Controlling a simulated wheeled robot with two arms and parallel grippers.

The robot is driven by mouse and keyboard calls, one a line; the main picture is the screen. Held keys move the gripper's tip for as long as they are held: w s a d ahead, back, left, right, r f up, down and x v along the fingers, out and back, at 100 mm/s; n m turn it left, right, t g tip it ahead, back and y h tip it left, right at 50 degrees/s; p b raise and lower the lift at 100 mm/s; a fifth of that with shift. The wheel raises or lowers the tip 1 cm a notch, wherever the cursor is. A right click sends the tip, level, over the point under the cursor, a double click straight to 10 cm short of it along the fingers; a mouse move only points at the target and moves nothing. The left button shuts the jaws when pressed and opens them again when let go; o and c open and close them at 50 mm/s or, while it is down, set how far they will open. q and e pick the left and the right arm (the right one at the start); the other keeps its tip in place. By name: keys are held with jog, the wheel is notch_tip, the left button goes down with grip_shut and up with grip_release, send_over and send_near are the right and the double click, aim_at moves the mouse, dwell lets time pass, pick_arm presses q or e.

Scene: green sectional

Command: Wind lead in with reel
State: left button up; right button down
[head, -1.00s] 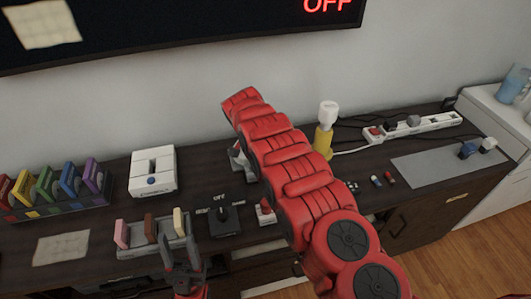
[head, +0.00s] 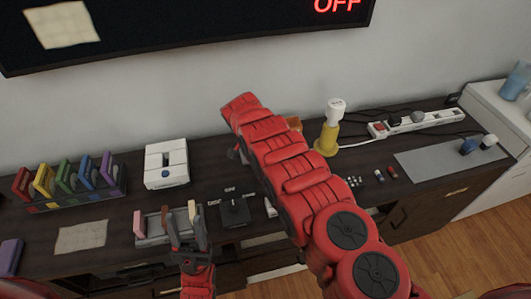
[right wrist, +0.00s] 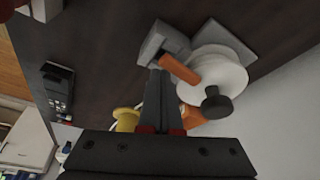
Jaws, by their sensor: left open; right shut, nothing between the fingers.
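In the right wrist view the reel is a white spool (right wrist: 222,80) with a black knob (right wrist: 215,102), an orange bar (right wrist: 180,69) beside it and a grey mount (right wrist: 160,45). My right gripper (right wrist: 158,78) is shut and empty, its tips close to the orange bar and grey mount; I cannot tell whether they touch. In the head view my right arm hides the spool and right gripper; an orange bit (head: 294,123) shows behind the arm. My left gripper (head: 188,232) is open, low in front of the tray of coloured tabs. I cannot make out the lead for certain.
A yellow stand with a white top (head: 328,135) and a power strip (head: 425,122) with cords stand right of my arm. A black dial (head: 234,210), white switch box (head: 166,163) and rack of coloured cards (head: 65,187) are left. A grey mat (head: 425,160) lies right.

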jog(key=shift+a+f+b, duration=0.1)
jog(key=shift+a+b, duration=0.2)
jog(key=shift+s+a, duration=0.2)
jog(key=shift+a, duration=0.1)
jog(key=shift+b, duration=0.35)
jog(key=shift+a+b, duration=0.25)
jog(key=shift+b, duration=0.2)
